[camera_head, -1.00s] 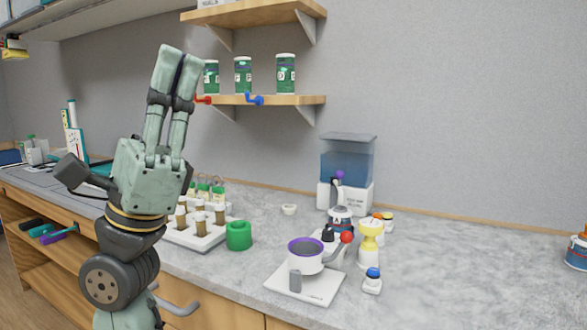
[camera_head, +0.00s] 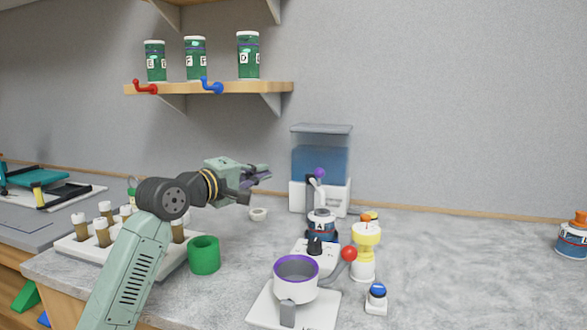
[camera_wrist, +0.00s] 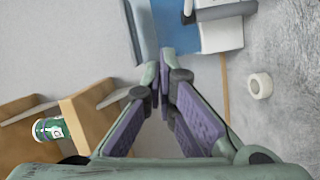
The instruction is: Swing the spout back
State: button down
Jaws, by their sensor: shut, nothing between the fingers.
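A dispenser with a blue see-through tank (camera_head: 320,163) and a white base stands against the wall. A grey spout (camera_head: 317,188) with a purple knob (camera_head: 319,172) sticks out at its front, above a dark bottle marked A (camera_head: 322,222). My gripper (camera_head: 268,172) is shut and empty, left of the tank, its fingers pointing right towards it. In the wrist view my fingertips (camera_wrist: 160,76) meet just below the tank (camera_wrist: 174,25) and white base (camera_wrist: 221,35). Part of the spout may show at the top edge there, but it is cut off.
A purple-rimmed bowl device (camera_head: 296,275) with a red-ball lever (camera_head: 348,254) stands in front. A yellow-and-white bottle (camera_head: 365,250) and a blue-capped jar (camera_head: 376,297) are to its right. A green ring (camera_head: 204,254) and a vial rack (camera_head: 72,246) lie left. The right counter is mostly clear.

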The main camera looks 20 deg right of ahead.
jog(key=w+d+p, duration=0.1)
jog(key=d+p, duration=0.1)
jog(key=d, duration=0.3)
jog(key=w+d+f+p, duration=0.1)
jog(key=w+d+p, duration=0.1)
jog(key=d, duration=0.4)
jog(key=shift+w+p, duration=0.25)
jog(key=shift+p, duration=0.55)
jog(key=shift+d+f+b, duration=0.15)
jog(key=shift+d+b, duration=0.05)
jog(key=shift+b, duration=0.1)
